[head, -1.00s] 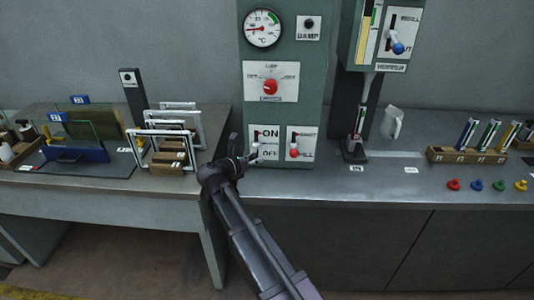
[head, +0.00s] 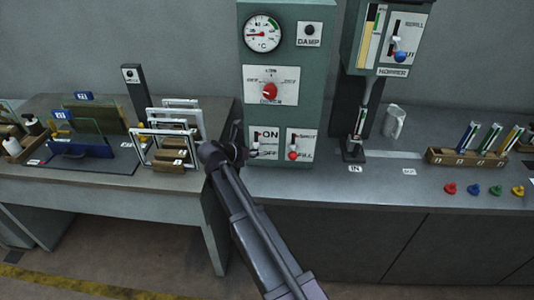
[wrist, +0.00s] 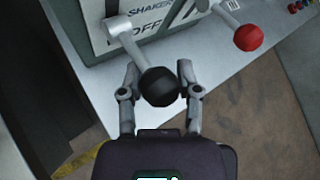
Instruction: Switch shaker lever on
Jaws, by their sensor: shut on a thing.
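The shaker lever has a pale stem and a round black knob (wrist: 160,87), seen in the wrist view. My gripper (wrist: 158,90) has one finger on each side of the knob and is shut on it. In the head view the lever's white ON/OFF plate (head: 270,135) is at the lower left of the green panel (head: 285,115). My gripper (head: 240,145) is at that plate's left edge, and my arm hides part of the knob. I cannot tell for sure which end the lever stands at.
A red-knobbed lever (head: 292,155) stands close on the right; it also shows in the wrist view (wrist: 248,38). Metal frames (head: 165,140) stand on the left table near my arm. The hopper unit (head: 388,40) is at right. The counter front below the panel is clear.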

